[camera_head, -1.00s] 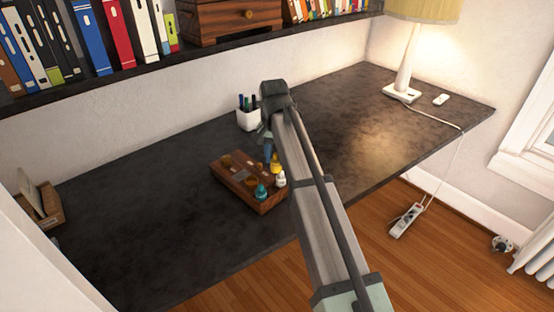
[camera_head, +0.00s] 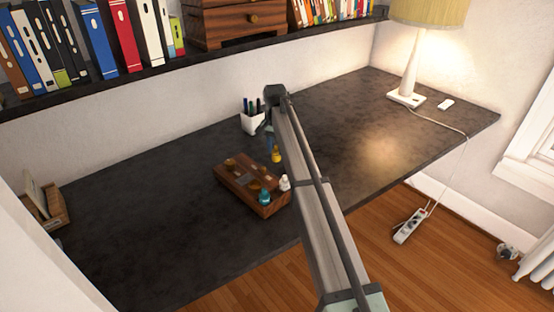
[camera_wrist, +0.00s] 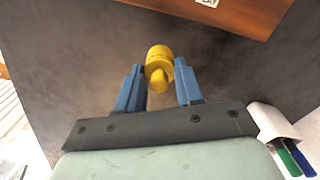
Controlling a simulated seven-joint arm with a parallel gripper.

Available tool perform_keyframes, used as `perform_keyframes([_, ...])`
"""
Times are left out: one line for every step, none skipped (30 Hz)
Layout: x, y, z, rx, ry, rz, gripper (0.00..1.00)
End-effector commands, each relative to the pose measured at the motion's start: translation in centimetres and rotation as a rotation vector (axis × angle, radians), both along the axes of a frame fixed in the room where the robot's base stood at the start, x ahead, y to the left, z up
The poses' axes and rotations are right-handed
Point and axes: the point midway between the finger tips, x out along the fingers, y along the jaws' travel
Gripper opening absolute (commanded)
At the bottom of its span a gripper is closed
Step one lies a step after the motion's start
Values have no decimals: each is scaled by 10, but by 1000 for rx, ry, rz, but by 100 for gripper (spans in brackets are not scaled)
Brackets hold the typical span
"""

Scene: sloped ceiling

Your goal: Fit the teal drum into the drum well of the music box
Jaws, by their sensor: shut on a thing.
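The teal drum (camera_head: 264,197) stands upright at the near right end of the brown wooden music box (camera_head: 233,186). Whether it sits in a well or only on the top cannot be told. My gripper (camera_head: 271,148) is beyond the box, partly behind my own arm. The yellow drum (camera_head: 276,156) also shows in the head view, apart from the box. A corner of the music box (camera_wrist: 235,14) shows at the top of the wrist view. The drum well is not clear.
A small white drum-like piece (camera_head: 284,184) stands at the box's right end, close to my arm. A white pen cup (camera_head: 252,123) stands behind my gripper. A lamp (camera_head: 407,97) is at the far right. The dark desk (camera_head: 150,215) is clear left of the box.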

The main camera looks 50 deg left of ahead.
Motion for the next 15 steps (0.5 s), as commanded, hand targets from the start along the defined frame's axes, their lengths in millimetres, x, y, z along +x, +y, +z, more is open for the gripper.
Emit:
perform_keyframes([0, -1, -8, -1, 0, 0, 0])
perform_keyframes([0, 0, -11, 0, 0, 0, 0])
perform_keyframes([0, 0, -14, 0, 0, 0, 0])
perform_keyframes([0, 0, -16, 0, 0, 0, 0])
perform_keyframes([0, 0, -18, 0, -1, 0, 0])
perform_keyframes([0, 0, -20, 0, 0, 0, 0])
perform_keyframes([0, 0, -22, 0, 0, 0, 0])
perform_keyframes([0, 0, -25, 0, 0, 0, 0])
perform_keyframes([0, 0, -29, 0, 0, 0, 0])
perform_keyframes([0, 0, -33, -1, 0, 0, 0])
perform_keyframes([0, 0, -38, -1, 0, 0, 0])
perform_keyframes([0, 0, -43, 0, 0, 0, 0])
perform_keyframes([0, 0, -46, 0, 0, 0, 0])
perform_keyframes([0, 0, -49, 0, 0, 0, 0])
perform_keyframes([0, 0, -52, 0, 0, 0, 0])
